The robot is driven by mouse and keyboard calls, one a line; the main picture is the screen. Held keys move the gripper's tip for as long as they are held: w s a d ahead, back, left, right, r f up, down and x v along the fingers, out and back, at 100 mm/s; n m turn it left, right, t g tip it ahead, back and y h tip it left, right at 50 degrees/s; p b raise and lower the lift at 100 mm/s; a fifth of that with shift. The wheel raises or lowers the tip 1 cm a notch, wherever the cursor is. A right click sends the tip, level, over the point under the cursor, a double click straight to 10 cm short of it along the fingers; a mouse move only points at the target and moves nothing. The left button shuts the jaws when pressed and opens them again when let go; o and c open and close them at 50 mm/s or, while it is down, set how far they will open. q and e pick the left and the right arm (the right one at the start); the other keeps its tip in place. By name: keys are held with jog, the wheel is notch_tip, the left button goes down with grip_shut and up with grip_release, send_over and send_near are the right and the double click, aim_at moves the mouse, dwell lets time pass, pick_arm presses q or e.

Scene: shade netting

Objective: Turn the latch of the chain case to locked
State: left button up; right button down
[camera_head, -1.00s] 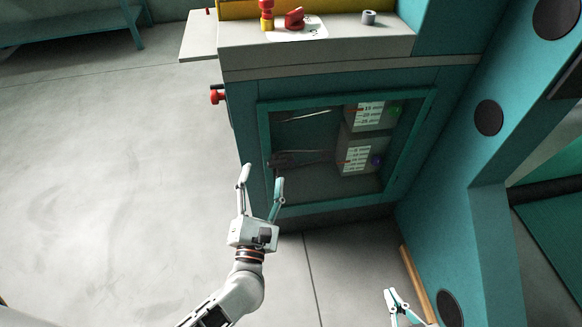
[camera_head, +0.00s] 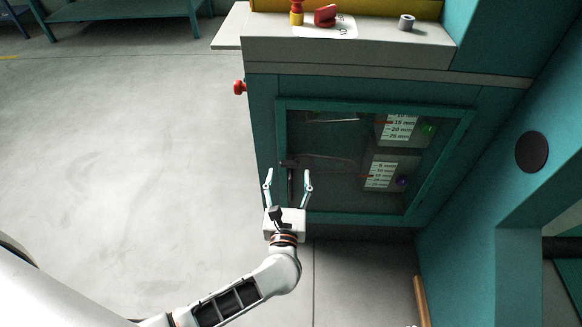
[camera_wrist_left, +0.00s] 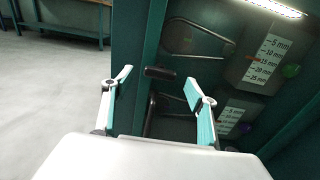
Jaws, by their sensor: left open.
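The chain case is a teal cabinet with a windowed door (camera_head: 395,215); its frame also shows in the left wrist view (camera_wrist_left: 140,60). At the door's left edge is a short black latch (camera_head: 288,163), lying roughly crosswise in the left wrist view (camera_wrist_left: 160,73). A dark upright bar (camera_wrist_left: 150,112) is just below it. My left gripper (camera_head: 288,175) is open and empty in front of the latch. In the left wrist view its fingers (camera_wrist_left: 158,84) are spread to either side of the latch, with no contact visible. My right gripper is out of view.
A red knob (camera_head: 239,87) sticks out of the case's left side. Red and yellow parts (camera_head: 325,16) and a grey ring (camera_head: 407,22) are on top. A teal frame (camera_head: 500,190) stands close on the right.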

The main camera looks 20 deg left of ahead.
aim_at(290, 166)
pick_arm(q)
jog(key=shift+x, duration=2.05)
jog(key=c, duration=1.1)
